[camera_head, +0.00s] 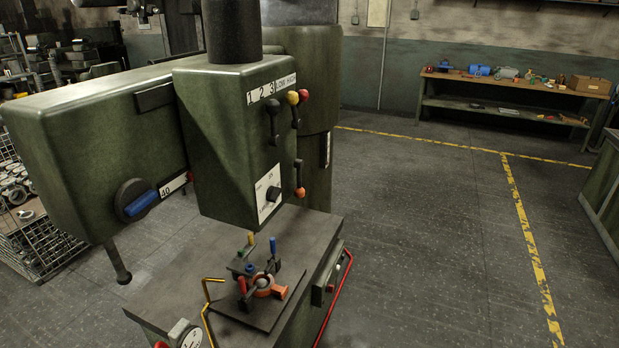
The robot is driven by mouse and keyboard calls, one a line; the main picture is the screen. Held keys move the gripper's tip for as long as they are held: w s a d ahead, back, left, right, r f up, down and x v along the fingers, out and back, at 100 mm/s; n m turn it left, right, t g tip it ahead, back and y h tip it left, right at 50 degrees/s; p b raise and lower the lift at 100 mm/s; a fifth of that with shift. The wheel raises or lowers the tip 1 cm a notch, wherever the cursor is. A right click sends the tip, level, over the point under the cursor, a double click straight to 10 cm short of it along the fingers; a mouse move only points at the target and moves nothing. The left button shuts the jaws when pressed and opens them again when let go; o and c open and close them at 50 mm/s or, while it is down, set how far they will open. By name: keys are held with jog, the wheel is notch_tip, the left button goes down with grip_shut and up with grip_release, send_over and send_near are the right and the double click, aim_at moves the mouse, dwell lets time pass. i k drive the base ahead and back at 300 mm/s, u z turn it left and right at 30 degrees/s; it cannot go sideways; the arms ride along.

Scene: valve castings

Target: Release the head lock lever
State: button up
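A green radial-drill-like machine head (235,150) hangs over a worktable. A dark lever (122,267) hangs below the green arm at left, and a round dial with a blue handle (138,202) is on the arm's side by a "40" label. No readable label shows which is the head lock lever. My gripper is not in view.
Below the head, the worktable (175,285) carries a clamped orange casting (262,285) with blue and yellow handles. A red rail (337,300) runs along its right side. Wire baskets (35,245) stand at left. The floor right of the machine is open, with yellow lines.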

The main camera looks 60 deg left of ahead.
aim_at(299, 192)
jog(key=z, duration=0.1)
jog(key=i, duration=2.8)
jog(key=u, duration=2.15)
